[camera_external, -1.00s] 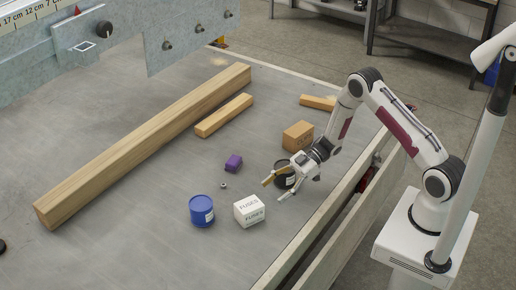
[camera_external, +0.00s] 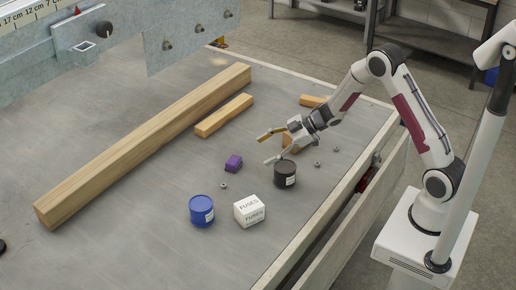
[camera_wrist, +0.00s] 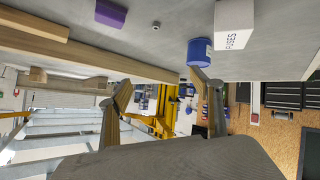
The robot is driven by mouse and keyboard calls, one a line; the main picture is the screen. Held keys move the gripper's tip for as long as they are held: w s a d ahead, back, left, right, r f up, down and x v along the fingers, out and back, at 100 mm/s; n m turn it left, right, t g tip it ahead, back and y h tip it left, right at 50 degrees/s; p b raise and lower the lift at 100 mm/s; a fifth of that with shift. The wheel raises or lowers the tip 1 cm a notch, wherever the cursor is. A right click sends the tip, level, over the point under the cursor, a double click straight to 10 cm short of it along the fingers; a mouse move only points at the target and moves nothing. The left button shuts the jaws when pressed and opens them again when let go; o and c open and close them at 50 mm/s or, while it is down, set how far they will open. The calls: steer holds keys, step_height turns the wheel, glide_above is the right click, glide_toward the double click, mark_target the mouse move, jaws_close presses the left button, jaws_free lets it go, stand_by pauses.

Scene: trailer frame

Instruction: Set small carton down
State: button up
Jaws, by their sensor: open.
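My gripper (camera_external: 265,149) is open, with its two fingers spread and nothing between them. It is over the bench, pointing left, just behind the black can in the external view; it also shows in the wrist view (camera_wrist: 163,84). A brown cardboard carton (camera_external: 291,143) is mostly hidden behind my gripper and wrist; whether they touch it I cannot tell. A white box marked FUSES (camera_external: 249,211) stands on the bench nearer the front, apart from my gripper; it also shows at the top of the wrist view (camera_wrist: 235,28).
A black can (camera_external: 285,174) stands close in front of my gripper. A blue can (camera_external: 202,210) stands beside the FUSES box. A purple block (camera_external: 233,163) and several small nuts (camera_external: 317,164) lie around. A long timber (camera_external: 145,145) and shorter wood pieces (camera_external: 224,115) lie behind.

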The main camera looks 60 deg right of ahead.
steer(key=s+d+r+m+t+h, duration=0.1)
steer(key=d+r+m+t+h, duration=0.3)
steer(key=r, duration=0.9)
steer(key=s+d+r+m+g+h, duration=0.35)
steer(key=s+d+r, duration=0.25)
steer(key=s+r, duration=0.25)
steer(key=s+a+m+g, duration=0.2)
steer(key=s+a, duration=0.2)
steer(key=s, duration=1.2)
steer(key=s+a+m+g, duration=0.1)
steer(key=s+a+m, duration=0.1)
steer(key=s, duration=1.3)
steer(key=shift+s+a+g+y, duration=0.35)
steer(key=shift+a, duration=0.5)
